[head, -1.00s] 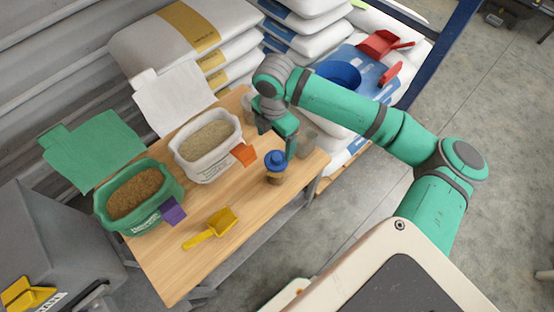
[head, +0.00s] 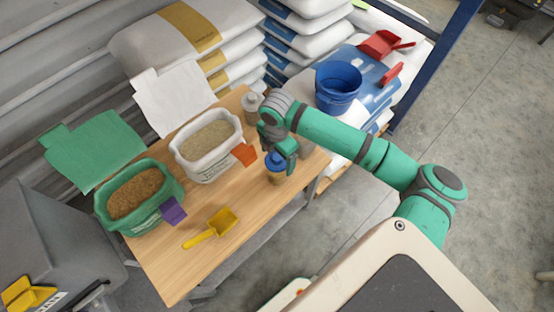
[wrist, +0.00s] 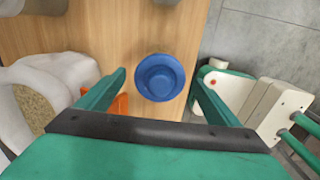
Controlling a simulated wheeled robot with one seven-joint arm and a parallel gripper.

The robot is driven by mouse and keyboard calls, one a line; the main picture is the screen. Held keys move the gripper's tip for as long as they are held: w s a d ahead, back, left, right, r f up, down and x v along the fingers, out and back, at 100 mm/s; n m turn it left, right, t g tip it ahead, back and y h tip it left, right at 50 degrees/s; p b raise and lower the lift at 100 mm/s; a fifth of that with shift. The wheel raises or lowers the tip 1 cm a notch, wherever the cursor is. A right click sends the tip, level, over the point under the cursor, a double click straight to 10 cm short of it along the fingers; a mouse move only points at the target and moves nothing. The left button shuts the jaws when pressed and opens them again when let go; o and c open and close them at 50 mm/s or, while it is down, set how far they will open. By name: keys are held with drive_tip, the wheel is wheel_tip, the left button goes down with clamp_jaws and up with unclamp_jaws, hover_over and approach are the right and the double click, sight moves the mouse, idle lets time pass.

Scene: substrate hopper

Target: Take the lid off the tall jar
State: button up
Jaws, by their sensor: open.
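A jar (head: 276,178) with brownish contents stands upright near the right front edge of the wooden table. Its blue lid (head: 273,159) is on it, partly covered by my gripper in the head view. In the wrist view the round blue lid (wrist: 160,77) is seen from above and hides the jar body. My gripper (head: 284,157) is open and points down over the jar. In the wrist view its two green fingers stand left and right of the lid, with gaps on both sides. I cannot tell how far their tips are above the lid.
A white tub (head: 208,160) of pale substrate and a green tub (head: 135,225) of brown substrate stand on the table to the left. A yellow scoop (head: 213,228) lies in front. A grey container (head: 252,105) stands at the back. A blue bucket (head: 338,88) sits behind my arm.

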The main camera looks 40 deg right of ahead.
drive_tip(key=c, duration=1.1)
drive_tip(key=shift+r, duration=0.1)
drive_tip(key=shift+r, duration=0.65)
drive_tip(key=s+a+r, duration=0.1)
drive_tip(key=s+r, duration=0.2)
drive_tip(key=s, duration=0.1)
drive_tip(key=s+a+r, duration=0.2)
drive_tip(key=s+r, duration=0.2)
drive_tip(key=s+a+r, duration=0.1)
drive_tip(key=s+r, duration=0.3)
drive_tip(key=s, duration=0.1)
drive_tip(key=shift+a+r, duration=0.2)
drive_tip(key=shift+a, duration=0.15)
